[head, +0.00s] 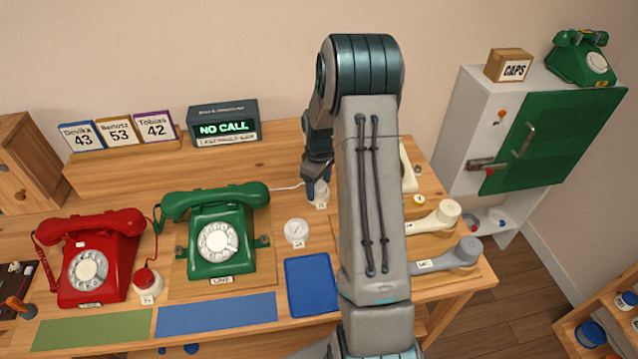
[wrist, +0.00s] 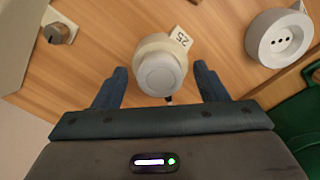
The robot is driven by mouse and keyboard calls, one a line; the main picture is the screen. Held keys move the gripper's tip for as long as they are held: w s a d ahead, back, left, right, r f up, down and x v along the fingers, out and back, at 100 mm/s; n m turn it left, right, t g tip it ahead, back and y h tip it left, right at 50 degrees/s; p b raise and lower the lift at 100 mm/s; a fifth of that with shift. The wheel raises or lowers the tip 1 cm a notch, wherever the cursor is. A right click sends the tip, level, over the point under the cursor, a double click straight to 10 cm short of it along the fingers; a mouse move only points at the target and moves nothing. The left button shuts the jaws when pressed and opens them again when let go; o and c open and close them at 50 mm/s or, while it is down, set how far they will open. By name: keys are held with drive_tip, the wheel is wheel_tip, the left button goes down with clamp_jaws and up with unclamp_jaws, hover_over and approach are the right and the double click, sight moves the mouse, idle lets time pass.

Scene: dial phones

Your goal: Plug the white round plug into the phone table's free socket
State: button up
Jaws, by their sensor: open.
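The white round plug (wrist: 160,70) stands on the wooden table with a small tag reading 25 beside it. It also shows in the head view (head: 321,193), partly hidden by my gripper. My gripper (head: 318,182) is open just above it. In the wrist view its two fingers (wrist: 159,86) lie on either side of the plug, with a gap on each side. A white round socket (wrist: 281,38) with dark holes sits on the table at the upper right there. In the head view this socket (head: 296,231) is nearer the front, right of the green phone.
A green dial phone (head: 219,232) stands left of the plug, with a red dial phone (head: 98,262) further left. A blue mat (head: 313,285) lies in front of the socket. Handsets (head: 447,258) lie at the right. My arm hides part of the table.

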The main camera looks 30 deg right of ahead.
wheel_tip(320, 180, up, 14)
drive_tip(key=b, duration=0.1)
idle(0.4)
drive_tip(key=shift+f, duration=0.1)
drive_tip(key=s+a+r+m+t, duration=0.1)
drive_tip(key=s+a+r+m, duration=0.2)
drive_tip(key=s+a+r, duration=0.55)
drive_tip(key=s+a+f+m+t, duration=0.1)
drive_tip(key=s+a, duration=0.2)
drive_tip(key=s, duration=0.5)
drive_tip(key=s+a+f+m+t, duration=0.1)
drive_tip(key=s+a, duration=0.3)
drive_tip(key=s, duration=0.5)
drive_tip(key=shift+a+m, duration=0.2)
drive_tip(key=shift+m, duration=0.4)
